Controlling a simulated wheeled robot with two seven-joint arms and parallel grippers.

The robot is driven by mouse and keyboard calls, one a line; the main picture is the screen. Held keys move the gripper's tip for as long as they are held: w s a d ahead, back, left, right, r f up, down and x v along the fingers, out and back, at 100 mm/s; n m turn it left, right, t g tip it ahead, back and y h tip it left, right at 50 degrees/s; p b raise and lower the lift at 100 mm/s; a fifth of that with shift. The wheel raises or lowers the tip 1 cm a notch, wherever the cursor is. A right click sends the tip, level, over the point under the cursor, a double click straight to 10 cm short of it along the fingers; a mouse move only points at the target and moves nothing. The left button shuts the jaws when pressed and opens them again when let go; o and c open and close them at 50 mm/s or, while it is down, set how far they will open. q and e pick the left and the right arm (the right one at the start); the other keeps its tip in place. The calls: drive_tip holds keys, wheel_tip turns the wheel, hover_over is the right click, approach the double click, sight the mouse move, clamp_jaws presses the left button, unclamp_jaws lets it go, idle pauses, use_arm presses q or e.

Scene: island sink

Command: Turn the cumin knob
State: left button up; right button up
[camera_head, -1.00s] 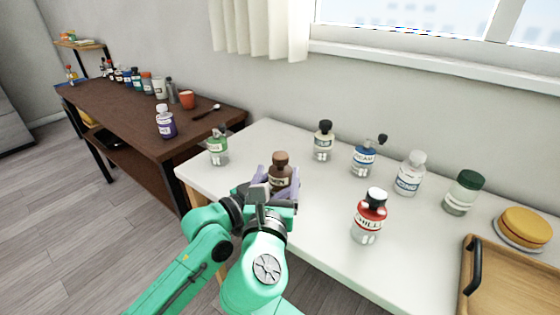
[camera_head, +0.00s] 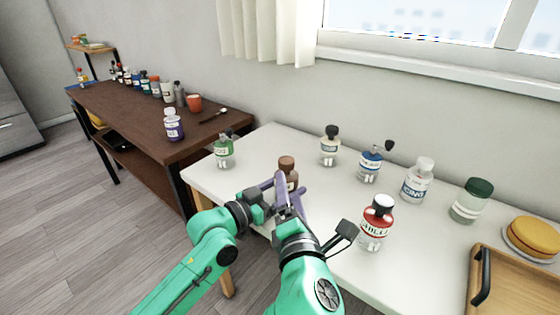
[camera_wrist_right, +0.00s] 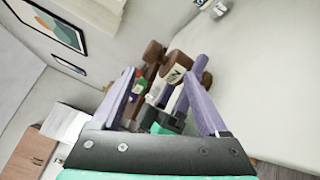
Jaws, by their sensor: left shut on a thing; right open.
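A small brown bottle with a brown cap (camera_head: 287,164) is upright near the front left edge of the white table; its label is mostly hidden, so I cannot read its name. It also shows in the right wrist view (camera_wrist_right: 175,74). My left gripper (camera_head: 270,198) reaches in from the left and is shut on the brown bottle; its fingers are partly hidden. My right gripper (camera_head: 289,190) is open in front of the bottle, its purple fingers pointing towards it. In the right wrist view, the bottle appears between the open fingers (camera_wrist_right: 160,90); contact cannot be told.
A green-labelled bottle (camera_head: 223,152) stands left of my grippers. A red bottle (camera_head: 376,226) stands near my right wrist. Several other bottles stand further back, such as a blue one (camera_head: 371,166). A wooden tray (camera_head: 510,291) is at right. A dark table (camera_head: 190,145) is at left.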

sight(286, 166)
drive_tip(key=w+a+r+m+g+y, duration=0.1)
drive_tip(key=w+a+m+y, duration=0.1)
drive_tip(key=w+m+y, duration=0.4)
drive_tip(key=w+m, duration=0.5)
drive_tip(key=m, duration=0.8)
drive_tip(key=shift+w+a+r+g+y, duration=0.2)
drive_tip(key=shift+r+g+y, duration=0.1)
clamp_jaws()
